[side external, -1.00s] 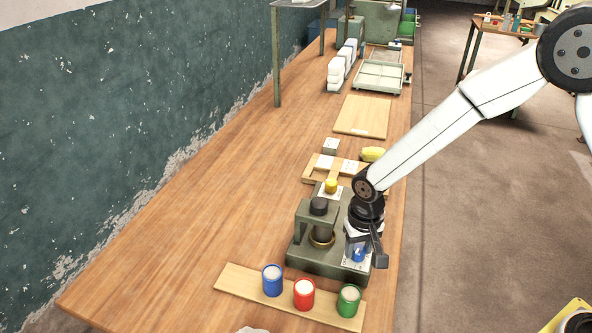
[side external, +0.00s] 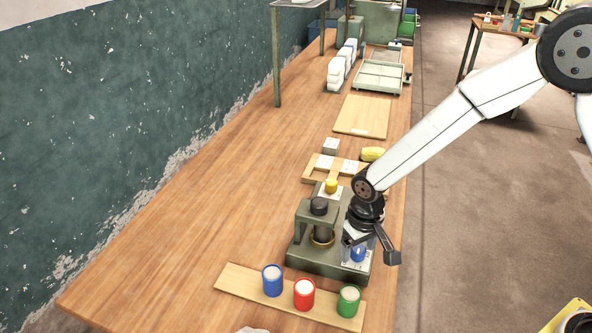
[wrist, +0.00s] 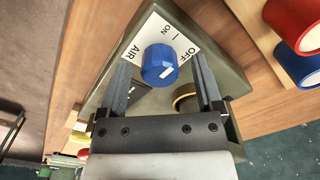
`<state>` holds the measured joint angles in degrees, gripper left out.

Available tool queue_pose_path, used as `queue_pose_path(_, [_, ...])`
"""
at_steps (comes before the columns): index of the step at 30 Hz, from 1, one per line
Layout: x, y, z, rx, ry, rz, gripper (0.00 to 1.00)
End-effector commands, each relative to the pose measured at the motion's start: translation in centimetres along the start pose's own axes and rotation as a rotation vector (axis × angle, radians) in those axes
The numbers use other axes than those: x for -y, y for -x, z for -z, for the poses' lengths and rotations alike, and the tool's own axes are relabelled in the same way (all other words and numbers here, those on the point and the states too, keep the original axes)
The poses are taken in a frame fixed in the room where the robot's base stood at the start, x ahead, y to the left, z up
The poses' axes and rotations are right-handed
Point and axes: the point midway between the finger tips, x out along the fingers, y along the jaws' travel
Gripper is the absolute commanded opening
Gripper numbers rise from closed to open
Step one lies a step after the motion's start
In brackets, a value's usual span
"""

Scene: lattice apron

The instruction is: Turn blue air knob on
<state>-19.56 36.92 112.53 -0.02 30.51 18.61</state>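The blue air knob (wrist: 160,64) sits on a white plate (wrist: 139,38) lettered AIR, ON and OFF. A short white mark shows on the knob, but I cannot tell for sure which word it points to. My gripper (wrist: 160,60) is open, with one finger on each side of the knob and a visible gap on both sides. In the side view the knob (side external: 358,254) is at the front right of the green-grey fixture (side external: 310,262), under my gripper (side external: 357,246).
A yellow knob (side external: 331,186) and a black-capped post (side external: 319,206) stand on the fixture. The table to the left is clear.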

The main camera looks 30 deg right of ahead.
Motion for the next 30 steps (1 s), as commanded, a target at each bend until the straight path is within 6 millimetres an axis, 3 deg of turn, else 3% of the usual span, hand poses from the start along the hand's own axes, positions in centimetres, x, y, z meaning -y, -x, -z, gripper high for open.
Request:
queue_pose_path(14, [0.0, 1.0, 0.0, -0.001, -0.002, 0.0, 0.84])
queue_pose_path(30, [0.0, 6.8, 0.1, -0.002, -0.001, 0.001, 0.84])
